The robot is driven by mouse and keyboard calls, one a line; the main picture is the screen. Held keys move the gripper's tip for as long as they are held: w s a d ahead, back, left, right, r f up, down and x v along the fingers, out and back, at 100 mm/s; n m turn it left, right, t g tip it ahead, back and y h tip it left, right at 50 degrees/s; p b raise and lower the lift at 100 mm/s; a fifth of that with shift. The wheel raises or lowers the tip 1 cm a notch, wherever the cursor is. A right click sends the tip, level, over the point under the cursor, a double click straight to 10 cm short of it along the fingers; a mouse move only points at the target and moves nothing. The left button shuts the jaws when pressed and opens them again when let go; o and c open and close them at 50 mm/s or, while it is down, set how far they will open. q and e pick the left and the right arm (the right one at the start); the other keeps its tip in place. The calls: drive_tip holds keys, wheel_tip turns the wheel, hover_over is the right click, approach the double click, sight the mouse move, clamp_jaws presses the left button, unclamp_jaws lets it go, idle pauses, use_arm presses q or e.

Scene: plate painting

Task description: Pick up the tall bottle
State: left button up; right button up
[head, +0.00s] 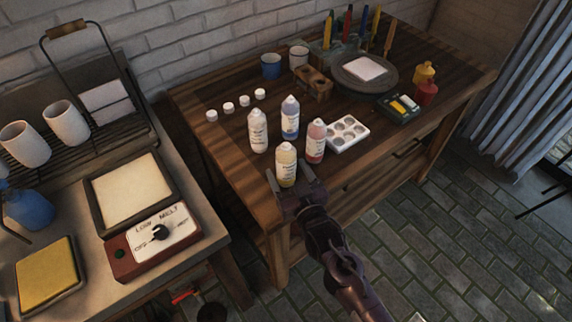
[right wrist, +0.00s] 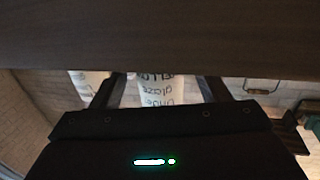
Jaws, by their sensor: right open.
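Several glaze bottles stand upright near the front left of the wooden table (head: 222,131): a white one (head: 258,132), a blue one (head: 290,122), a pink one (head: 316,143) and a yellow one (head: 286,160) nearest me. They look similar in height, so I cannot tell which is the tall one. My right gripper (head: 299,184) is open at the table's front edge, close to the yellow bottle. In the right wrist view, which looks upside down, a labelled bottle (right wrist: 160,91) shows between the fingers; contact is not clear. My left gripper is not in view.
A white paint palette (head: 347,133) lies right of the bottles, with small white caps (head: 228,107) behind them at the left. A grey turntable (head: 364,76) and cups stand farther back. A bench with a hotplate control box (head: 160,238) is at left.

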drive_tip(key=shift+x, duration=1.1)
drive_tip(key=shift+d, duration=0.1)
drive_tip(key=c, duration=0.8)
drive_tip(key=shift+r, duration=0.1)
wheel_tip(320, 180, up, 20)
drive_tip(key=shift+f, duration=0.1)
